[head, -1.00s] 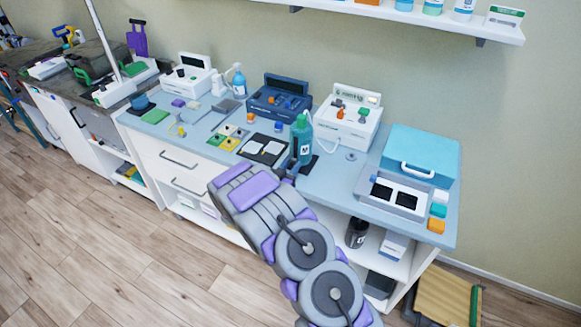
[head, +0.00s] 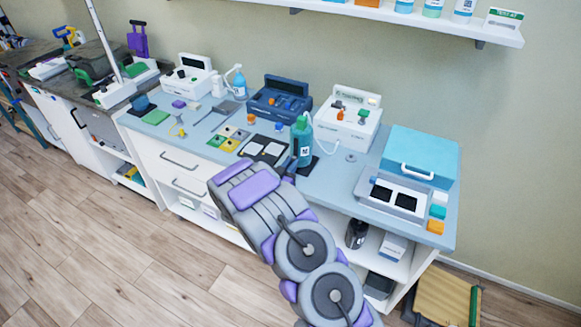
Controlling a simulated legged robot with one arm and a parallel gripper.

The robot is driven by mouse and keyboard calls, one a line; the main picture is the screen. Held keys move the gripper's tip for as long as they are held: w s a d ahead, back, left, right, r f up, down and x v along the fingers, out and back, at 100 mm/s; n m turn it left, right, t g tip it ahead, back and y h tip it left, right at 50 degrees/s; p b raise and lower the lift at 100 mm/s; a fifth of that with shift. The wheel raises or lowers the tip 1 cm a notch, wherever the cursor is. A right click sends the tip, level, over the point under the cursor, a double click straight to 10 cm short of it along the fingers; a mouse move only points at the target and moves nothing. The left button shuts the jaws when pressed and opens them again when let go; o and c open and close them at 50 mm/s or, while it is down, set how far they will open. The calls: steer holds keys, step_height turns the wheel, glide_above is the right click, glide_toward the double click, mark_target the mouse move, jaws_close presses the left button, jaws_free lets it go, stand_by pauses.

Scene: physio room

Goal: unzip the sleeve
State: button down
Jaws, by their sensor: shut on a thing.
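A teal bottle-shaped thing (head: 302,140) with a green top and a small white label stands upright on a dark mat on the blue-grey counter. Its lower body looks like the sleeve, but its zip is too small to make out. My gripper (head: 288,169), small and dark, is at the lower left side of this sleeve, touching it as far as I can see. It is shut on a part of the sleeve. My own arm hides the fingers' near side, and the held part does not show clearly.
A dark mat with two white pads (head: 264,150) lies left of the bottle. A white device (head: 346,128) and a dark blue box (head: 280,104) stand behind. A teal case (head: 420,157) and a grey tray (head: 396,200) are to the right. A shelf (head: 400,16) hangs above.

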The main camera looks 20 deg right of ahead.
mark_target(296, 142)
step_height(296, 142, up, 8)
steer(key=p, duration=0.3)
steer(key=shift+f, duration=0.25)
steer(key=c, duration=1.1)
jaws_free()
steer(key=p+v, duration=0.2)
steer(key=v, duration=1.5)
steer(key=shift+s+a+f, duration=0.1)
steer(key=shift+s+a, duration=0.05)
steer(key=shift+a, duration=0.05)
